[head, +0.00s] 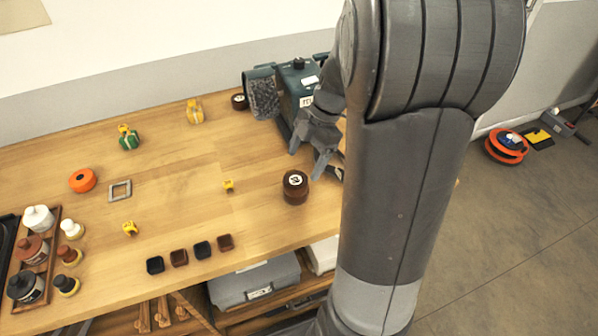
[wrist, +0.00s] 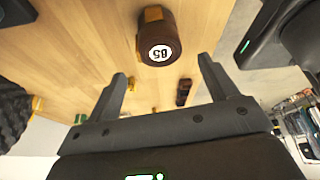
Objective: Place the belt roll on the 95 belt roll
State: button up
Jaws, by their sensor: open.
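A dark brown belt roll (head: 295,187) with a round white label on top stands on the table in the head view. It has a seam around its side, and I cannot tell whether it is one roll or two stacked. A second dark roll (head: 239,101) with a pale label sits at the back beside the green machine. My gripper (head: 307,163) is open and empty, above and just behind the front roll; its fingers also show in the wrist view (wrist: 162,68).
A green machine (head: 297,82) stands at the back, close to my gripper. An orange ring (head: 82,180), a grey square frame (head: 120,190) and small yellow pieces lie to the left. Several dark square blocks (head: 202,250) line the front edge. The middle table is mostly clear.

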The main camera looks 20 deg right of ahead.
jog(key=v, duration=0.5)
jog(key=s+a+r+m+t+h, duration=0.2)
jog(key=s+a+r+m+t, duration=0.1)
jog(key=s+m, duration=0.4)
jog(key=s+a+r+m+t+h, duration=0.2)
jog(key=s+a+r+m, duration=0.3)
jog(key=m, duration=0.8)
jog(key=s+a+t, duration=0.1)
jog(key=s, duration=0.2)
jog(key=shift+r+h, duration=0.15)
jog(key=shift+h, duration=0.15)
